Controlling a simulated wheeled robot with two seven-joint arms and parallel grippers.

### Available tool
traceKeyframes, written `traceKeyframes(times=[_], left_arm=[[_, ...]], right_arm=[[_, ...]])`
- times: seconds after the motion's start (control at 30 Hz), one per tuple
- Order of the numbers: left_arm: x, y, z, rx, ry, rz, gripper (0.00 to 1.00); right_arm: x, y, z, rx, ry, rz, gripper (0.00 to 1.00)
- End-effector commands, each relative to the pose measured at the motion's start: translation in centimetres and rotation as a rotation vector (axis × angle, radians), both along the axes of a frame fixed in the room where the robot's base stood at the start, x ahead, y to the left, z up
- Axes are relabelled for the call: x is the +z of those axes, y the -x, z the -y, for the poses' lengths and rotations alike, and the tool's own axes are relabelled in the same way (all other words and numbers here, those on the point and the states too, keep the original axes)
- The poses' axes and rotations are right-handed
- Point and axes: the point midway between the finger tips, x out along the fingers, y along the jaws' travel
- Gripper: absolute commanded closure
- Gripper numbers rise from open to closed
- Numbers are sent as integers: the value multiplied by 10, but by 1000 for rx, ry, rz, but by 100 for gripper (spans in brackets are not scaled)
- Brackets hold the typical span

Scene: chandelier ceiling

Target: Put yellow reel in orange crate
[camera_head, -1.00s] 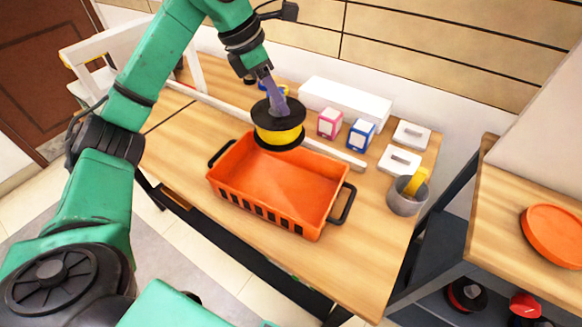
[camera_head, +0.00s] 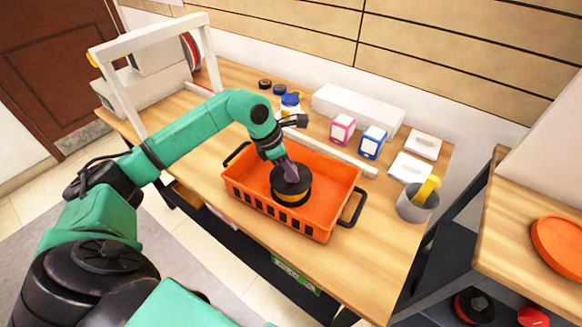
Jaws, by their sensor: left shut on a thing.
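The yellow reel (camera_head: 291,196), with black flanges, is inside the orange crate (camera_head: 338,184), near its middle. My left gripper (camera_head: 290,168) reaches down into the crate and is shut on the top of the reel. Whether the reel touches the crate floor I cannot tell. The crate stands on the wooden table with a black handle at each end. My right gripper is not in view.
A grey cup with a yellow item (camera_head: 415,203) stands right of the crate. A pink box (camera_head: 342,128), a blue box (camera_head: 372,142) and white lidded boxes (camera_head: 410,167) stand behind it. A white frame (camera_head: 157,75) stands at the left. A second table with an orange disc (camera_head: 558,245) is at the right.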

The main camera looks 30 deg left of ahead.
Motion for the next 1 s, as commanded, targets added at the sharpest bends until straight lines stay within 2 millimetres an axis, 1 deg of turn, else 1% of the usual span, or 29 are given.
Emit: traceKeyframes(times=[0.1,0.13,0.2,0.47,0.53,0.6,0.67,0.77,0.9,1.0], left_arm=[[-1,0,0,0,1,2,100],[-2,0,0,0,0,0,56],[-1,0,0,0,0,0,33],[-1,0,0,1,0,-1,33],[2,0,0,1,0,0,33],[7,1,-3,1,-3,1,33],[17,4,-6,3,-2,4,33],[40,10,-14,3,-4,5,33],[77,21,-25,2,-2,4,33],[97,26,-30,2,-2,3,33]], right_arm=[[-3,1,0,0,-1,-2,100],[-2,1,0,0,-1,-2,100],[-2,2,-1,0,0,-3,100],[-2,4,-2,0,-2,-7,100],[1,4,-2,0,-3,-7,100],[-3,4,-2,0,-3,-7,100],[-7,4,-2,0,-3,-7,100],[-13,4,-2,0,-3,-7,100],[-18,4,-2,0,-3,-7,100],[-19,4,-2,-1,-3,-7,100]])
